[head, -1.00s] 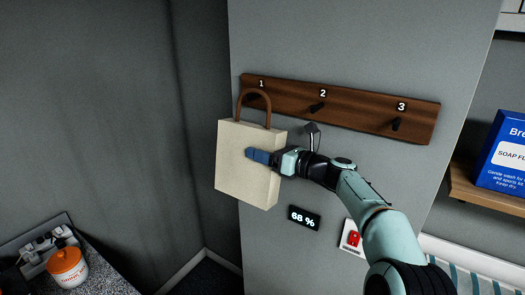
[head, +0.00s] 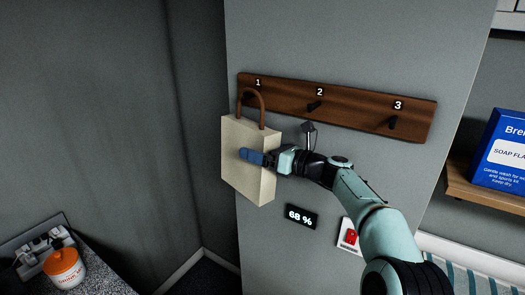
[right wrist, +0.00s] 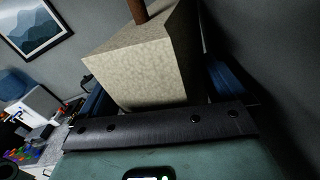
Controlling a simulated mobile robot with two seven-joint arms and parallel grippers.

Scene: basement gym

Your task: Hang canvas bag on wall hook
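The cream canvas bag (head: 240,152) is upright in front of the wall at the left end of the wooden hook rack (head: 357,110). Its brown handle (head: 260,103) arches up in front of peg 1; I cannot tell whether it rests on the peg. My right gripper (head: 252,157) has one blue finger along the bag's front face. In the right wrist view, the bag (right wrist: 150,70) fills the space between the two blue fingers, and the gripper is shut on it. Pegs 2 (head: 314,106) and 3 (head: 393,122) are bare. My left gripper is not in view.
A small grey fixture (head: 309,132) sits under the rack. A "68 %" display (head: 301,216) and a red switch (head: 350,237) are lower on the wall. A blue soap box (head: 500,150) stands on a shelf at right. An orange-lidded jar (head: 64,268) is lower left.

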